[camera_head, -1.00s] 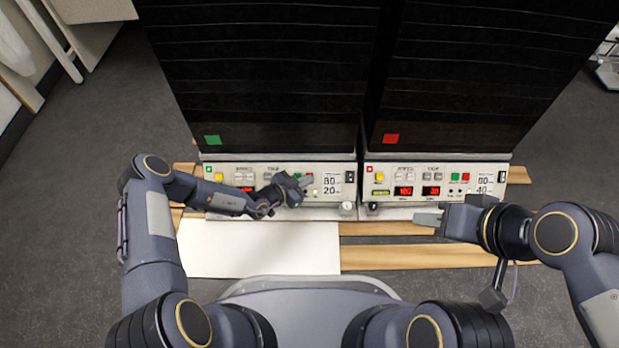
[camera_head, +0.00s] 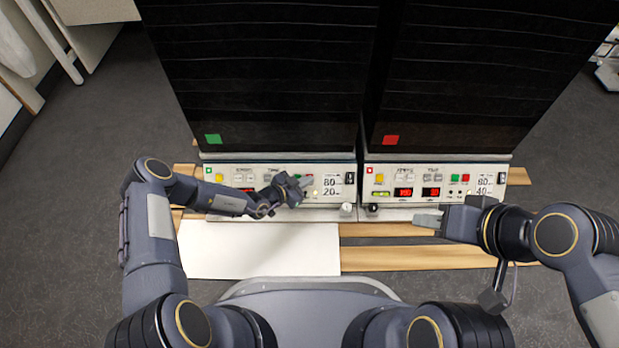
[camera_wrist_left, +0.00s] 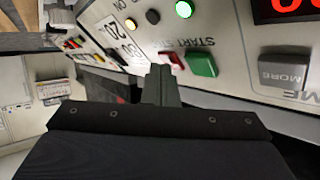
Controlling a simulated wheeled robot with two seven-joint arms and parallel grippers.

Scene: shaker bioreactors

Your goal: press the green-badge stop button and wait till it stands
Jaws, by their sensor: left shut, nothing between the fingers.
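My right gripper (camera_head: 428,219) is in front of the other unit.
The red-badge unit (camera_head: 391,140) stands close on the right, with its own panel and lit red displays (camera_head: 403,192). A white board (camera_head: 260,250) lies on the floor in front of the left unit, beside wooden slats (camera_head: 400,257). Grey floor is clear at the left.

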